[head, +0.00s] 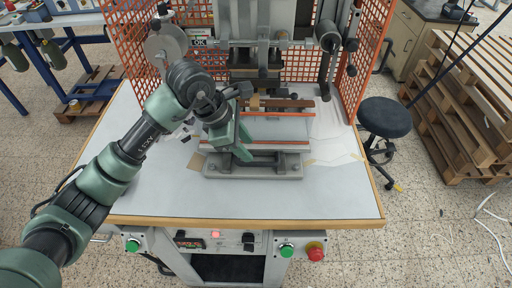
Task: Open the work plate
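The work plate (275,130) is a light plate with orange-red edge strips, in the middle of the foil stamping machine under its press head. It sits above a grey metal base (262,170) on the white table. My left arm reaches in from the left, and my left gripper (243,92) is at the plate's left end, in front of the press head. The wrist covers the plate's left part. The fingers are small and dark here, so I cannot tell whether they are open or touch anything. My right gripper is out of view.
Orange mesh guards (364,55) stand left and right of the press. The white table (330,190) is clear at the front, above buttons on the front panel (218,241). A black stool (384,117) and wooden pallets (465,100) stand right.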

